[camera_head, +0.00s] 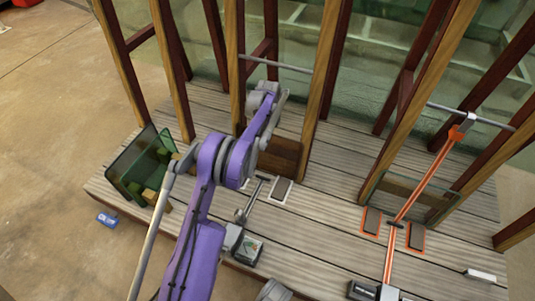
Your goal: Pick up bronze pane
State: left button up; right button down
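A rack at the left edge of the wooden deck holds upright panes: a dark, grey-green pane (127,160) and a greener pane (158,153) beside it. I cannot tell for certain which pane is the bronze one. A purple arm, which I take as my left arm, rises from the bottom, left of centre. It ends in a grey end (267,98) among the wooden posts, right of the rack and apart from it. Its fingers are not clear and nothing is plainly held. My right gripper does not show.
Tall wooden posts (325,80) stand in front of green glass (370,95). An orange-outlined pole (415,190) stands at the right, with orange-edged pads (372,221) by it. A small blue item (107,220) lies on the floor. The concrete floor (50,130) at left is mostly clear.

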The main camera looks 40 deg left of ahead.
pick_arm(q)
grip_shut()
dwell(1.2)
